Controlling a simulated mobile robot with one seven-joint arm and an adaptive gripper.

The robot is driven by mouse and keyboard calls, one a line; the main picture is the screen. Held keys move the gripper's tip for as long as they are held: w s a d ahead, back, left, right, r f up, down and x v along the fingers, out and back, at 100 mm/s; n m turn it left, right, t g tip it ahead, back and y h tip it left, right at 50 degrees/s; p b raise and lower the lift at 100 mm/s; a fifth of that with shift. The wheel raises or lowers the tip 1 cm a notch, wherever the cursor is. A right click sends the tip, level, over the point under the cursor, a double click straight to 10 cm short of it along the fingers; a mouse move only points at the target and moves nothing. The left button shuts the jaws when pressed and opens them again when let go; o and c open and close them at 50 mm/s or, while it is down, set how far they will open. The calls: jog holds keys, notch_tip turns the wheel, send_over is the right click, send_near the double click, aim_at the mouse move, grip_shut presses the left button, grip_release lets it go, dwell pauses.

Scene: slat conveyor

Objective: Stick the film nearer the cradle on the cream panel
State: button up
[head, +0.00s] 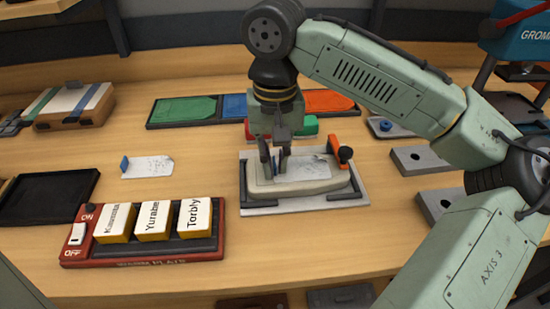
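The cream panel (262,185) sits in a grey cradle (295,206) at the middle of the table. A clear printed film (312,168) with a small blue tab lies over the panel's top. I cannot tell whether it is stuck down or just above the surface. My gripper (274,168) points down at the film's left end, with its fingers around or beside the blue tab. Whether they are shut on it is too small to tell. A second film (150,167) with a blue tab lies on the table to the left.
An orange clamp lever (338,150) with a black knob stands at the cradle's right. A red warm plate (145,249) holds yellow blocks labelled Yurabe and Torbly. A coloured tray (190,110) lies behind, a black tray (48,197) at left. Table between the second film and cradle is clear.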

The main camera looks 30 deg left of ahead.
jog(key=o, duration=0.3)
jog(key=shift+r, duration=0.1)
notch_tip(320, 180, up, 12)
dwell(0.6)
